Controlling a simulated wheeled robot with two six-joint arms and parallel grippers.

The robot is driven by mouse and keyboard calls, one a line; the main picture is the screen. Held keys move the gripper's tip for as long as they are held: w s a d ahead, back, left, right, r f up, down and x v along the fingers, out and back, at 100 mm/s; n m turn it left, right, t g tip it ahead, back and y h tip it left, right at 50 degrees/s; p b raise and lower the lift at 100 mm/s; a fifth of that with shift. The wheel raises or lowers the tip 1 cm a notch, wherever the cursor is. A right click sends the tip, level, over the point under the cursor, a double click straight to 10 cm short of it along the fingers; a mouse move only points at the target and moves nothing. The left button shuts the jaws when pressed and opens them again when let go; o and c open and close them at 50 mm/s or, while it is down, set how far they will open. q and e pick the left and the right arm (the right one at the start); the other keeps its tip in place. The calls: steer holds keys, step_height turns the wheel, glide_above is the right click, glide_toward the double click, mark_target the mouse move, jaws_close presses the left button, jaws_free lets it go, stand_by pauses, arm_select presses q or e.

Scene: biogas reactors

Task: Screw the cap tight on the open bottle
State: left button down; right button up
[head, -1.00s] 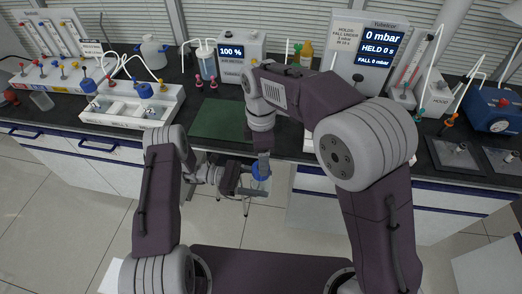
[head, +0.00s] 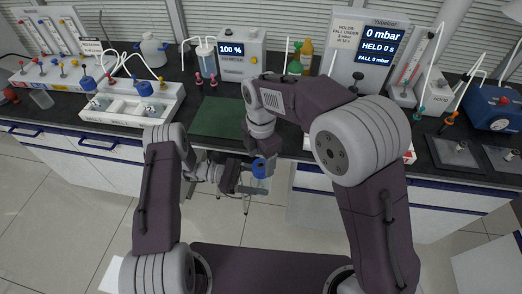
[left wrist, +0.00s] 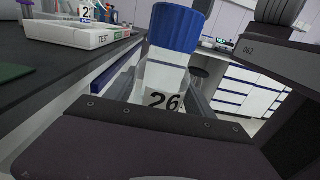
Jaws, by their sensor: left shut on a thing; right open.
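The clear bottle labelled 26 (left wrist: 162,85) is held by my left gripper (head: 250,184) in front of the bench edge. Its blue cap (left wrist: 180,27) sits on the bottle's top; it also shows in the head view (head: 263,168). The cap looks level with the bottle, but I cannot tell how tight it is. My right gripper (head: 265,151) is open just above and beside the cap, pointing down. Its fingers are small and partly hidden by my arm in the head view.
A white tray (head: 105,121) with blue-capped bottles stands on the bench at left. A green mat (head: 217,117) lies bare behind the grippers. A box reading 100 % (head: 238,65) and a pressure display reading 0 mbar (head: 379,36) stand behind. Open floor lies below the bottle.

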mark_target(261, 167)
steer(key=shift+f, duration=1.75)
jaws_close()
steer(key=m, duration=2.1)
steer(key=shift+o, duration=0.3)
jaws_free()
